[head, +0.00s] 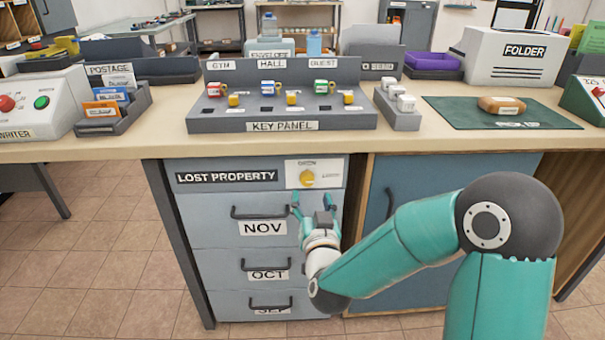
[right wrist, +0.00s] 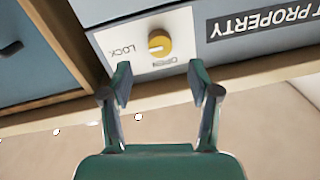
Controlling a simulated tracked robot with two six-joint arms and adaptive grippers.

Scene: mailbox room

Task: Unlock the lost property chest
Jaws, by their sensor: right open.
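The lost property chest (head: 222,210) stands under the counter, with drawers labelled NOV, OCT and SEP, each with a dark handle. Its top strip carries the LOST PROPERTY label and a white plate with a yellow knob (head: 307,177). In the right wrist view the knob (right wrist: 159,43) sits between the words LOCK and OPEN, upside down there. My right gripper (head: 314,197) is open and empty, just below the knob in the head view. In the right wrist view its fingertips (right wrist: 160,75) are spread below the knob, apart from it. My left gripper is not in view.
The counter (head: 155,140) overhangs the chest. On it are a key panel (head: 281,120), a postage tray (head: 125,110), a grey block with white pieces (head: 398,106) and a green mat (head: 470,122). A blue cabinet door (head: 440,205) is right of the chest.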

